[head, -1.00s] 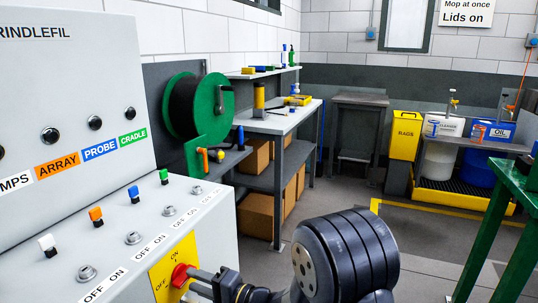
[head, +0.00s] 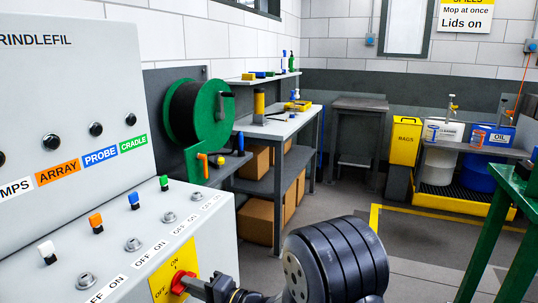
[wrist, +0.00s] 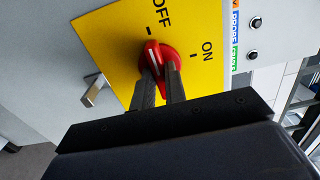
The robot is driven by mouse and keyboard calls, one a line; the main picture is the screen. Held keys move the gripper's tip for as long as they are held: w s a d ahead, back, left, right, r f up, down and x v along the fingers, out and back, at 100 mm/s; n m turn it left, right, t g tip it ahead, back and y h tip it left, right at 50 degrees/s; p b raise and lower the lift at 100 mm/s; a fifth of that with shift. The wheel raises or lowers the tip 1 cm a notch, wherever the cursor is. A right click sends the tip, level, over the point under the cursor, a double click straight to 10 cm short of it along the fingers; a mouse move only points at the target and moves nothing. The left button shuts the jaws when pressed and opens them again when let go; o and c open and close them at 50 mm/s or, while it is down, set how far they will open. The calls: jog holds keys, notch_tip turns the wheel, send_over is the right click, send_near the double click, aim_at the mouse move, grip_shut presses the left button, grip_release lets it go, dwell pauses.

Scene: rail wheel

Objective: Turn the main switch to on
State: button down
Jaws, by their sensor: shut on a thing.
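The main switch is a red knob (head: 178,284) on a yellow plate (head: 164,268) with OFF and ON marks, on the front of the grey cabinet. In the wrist view the knob (wrist: 152,56) has a white line that points nearer the OFF tick than the ON tick. My gripper (head: 193,288) reaches the knob from the right in the head view. In the wrist view its two dark fingers (wrist: 160,74) are shut on the knob, one on each side. The fingers hide part of the knob.
The cabinet top holds several small toggles (head: 95,222) above OFF/ON labels. A green cable reel (head: 212,110) and a workbench (head: 280,124) stand behind. A green frame (head: 490,240) stands at the right. Grey floor (head: 420,240) is clear in between.

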jog(key=shift+r+m+p, duration=0.1)
jog(key=shift+m+p, duration=0.3)
jog(key=shift+p, duration=0.2)
jog(key=m+p, duration=0.2)
jog(key=p, duration=0.1)
jog(key=shift+m+p, duration=0.3)
jog(key=shift+m, duration=0.1)
jog(key=shift+m+p, duration=0.45)
jog(key=shift+m, duration=0.05)
jog(key=shift+m+p, duration=1.1)
jog(key=shift+p, duration=0.1)
jog(key=shift+m+p, duration=1)
jog(key=shift+m, duration=0.3)
